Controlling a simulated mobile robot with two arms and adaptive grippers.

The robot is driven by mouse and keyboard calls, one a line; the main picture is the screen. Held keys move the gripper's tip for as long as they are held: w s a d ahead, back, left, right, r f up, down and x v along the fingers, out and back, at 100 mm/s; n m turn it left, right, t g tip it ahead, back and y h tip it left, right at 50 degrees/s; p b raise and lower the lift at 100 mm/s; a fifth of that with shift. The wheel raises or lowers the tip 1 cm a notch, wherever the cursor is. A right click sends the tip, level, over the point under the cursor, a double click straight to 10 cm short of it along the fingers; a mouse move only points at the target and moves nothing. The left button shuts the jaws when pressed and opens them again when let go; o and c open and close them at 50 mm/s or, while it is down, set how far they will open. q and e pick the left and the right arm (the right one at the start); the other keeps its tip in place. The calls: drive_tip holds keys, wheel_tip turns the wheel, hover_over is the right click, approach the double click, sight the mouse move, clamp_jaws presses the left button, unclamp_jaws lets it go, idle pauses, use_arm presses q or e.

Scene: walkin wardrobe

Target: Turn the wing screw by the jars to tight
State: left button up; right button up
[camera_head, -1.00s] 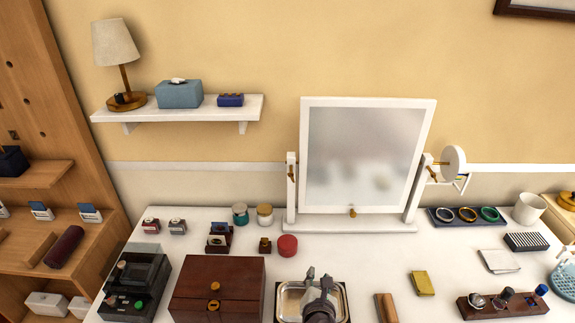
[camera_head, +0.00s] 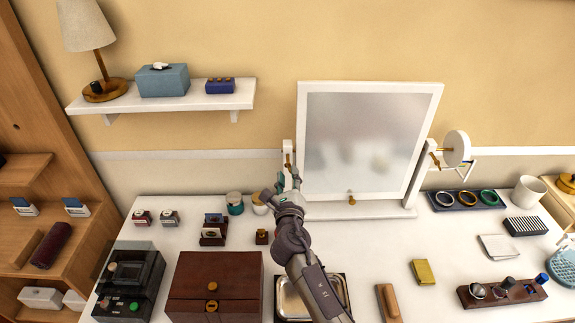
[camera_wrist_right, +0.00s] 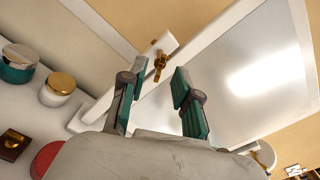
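The brass wing screw (camera_head: 287,160) is on the left post of the white-framed mirror (camera_head: 365,140), above the jars. In the right wrist view the wing screw (camera_wrist_right: 160,65) shows ahead, just beyond the fingertips, its wings roughly upright in the picture. My right gripper (camera_head: 287,182) is in front of the left post; in its wrist view the gripper (camera_wrist_right: 155,82) is open, with nothing between its fingers, and apart from the screw. The teal jar (camera_wrist_right: 17,65) and gold-lidded jar (camera_wrist_right: 58,88) stand left of it. My left gripper is not in view.
A round red box (camera_wrist_right: 46,158) and a small brown block with a brass top (camera_wrist_right: 13,143) are near my wrist. A wooden box (camera_head: 215,285) and a metal tray (camera_head: 290,297) stand in front. A second brass screw (camera_head: 434,157) is on the right post.

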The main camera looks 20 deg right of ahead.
sight(288, 164)
drive_tip(key=x, duration=0.3)
drive_tip(key=shift+w+d, duration=0.1)
drive_tip(key=shift+w, duration=0.25)
drive_tip(key=shift+w+d, duration=0.1)
drive_tip(key=shift+w, duration=0.3)
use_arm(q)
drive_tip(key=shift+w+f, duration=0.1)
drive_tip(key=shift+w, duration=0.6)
use_arm(e)
clamp_jaws()
